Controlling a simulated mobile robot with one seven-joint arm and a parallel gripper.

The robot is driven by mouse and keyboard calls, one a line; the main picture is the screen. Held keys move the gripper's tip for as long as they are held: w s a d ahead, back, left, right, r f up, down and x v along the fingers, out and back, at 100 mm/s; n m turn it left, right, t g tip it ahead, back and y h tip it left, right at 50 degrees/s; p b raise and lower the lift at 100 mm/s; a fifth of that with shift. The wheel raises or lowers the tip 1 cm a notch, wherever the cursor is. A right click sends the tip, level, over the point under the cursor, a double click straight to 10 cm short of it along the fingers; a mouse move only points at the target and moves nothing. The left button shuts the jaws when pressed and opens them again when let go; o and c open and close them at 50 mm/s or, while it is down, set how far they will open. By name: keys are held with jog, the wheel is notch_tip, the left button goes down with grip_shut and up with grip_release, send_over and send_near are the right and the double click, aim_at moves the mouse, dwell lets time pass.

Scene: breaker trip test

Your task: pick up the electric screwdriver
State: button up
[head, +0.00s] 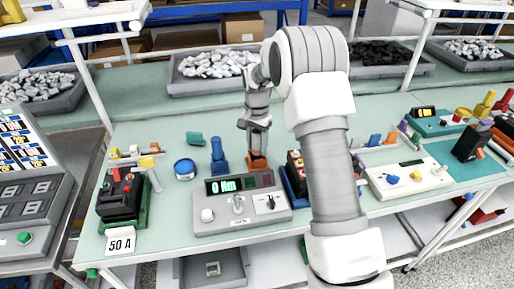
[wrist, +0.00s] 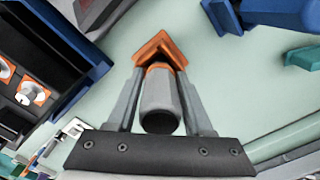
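The likely electric screwdriver is a grey cylinder with an orange band (wrist: 160,100), seen end-on in the wrist view. It appears to stand upright at an orange V-shaped piece (wrist: 160,47). That orange piece also shows under my gripper in the head view (head: 257,163). My gripper (head: 257,150) points down over it, behind the grey meter box. In the wrist view my gripper's fingers (wrist: 160,75) stand on either side of the cylinder, with narrow gaps seeming to show beside it. The lower part of the cylinder is hidden.
The grey meter box (head: 240,205) stands in front of my gripper. A blue upright object (head: 218,158) and a round blue container (head: 185,169) are to its left. A blue box (wrist: 55,65) is close by on the right in the head view, partly behind my arm.

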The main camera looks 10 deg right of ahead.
grip_shut()
jog(key=shift+r, duration=0.1)
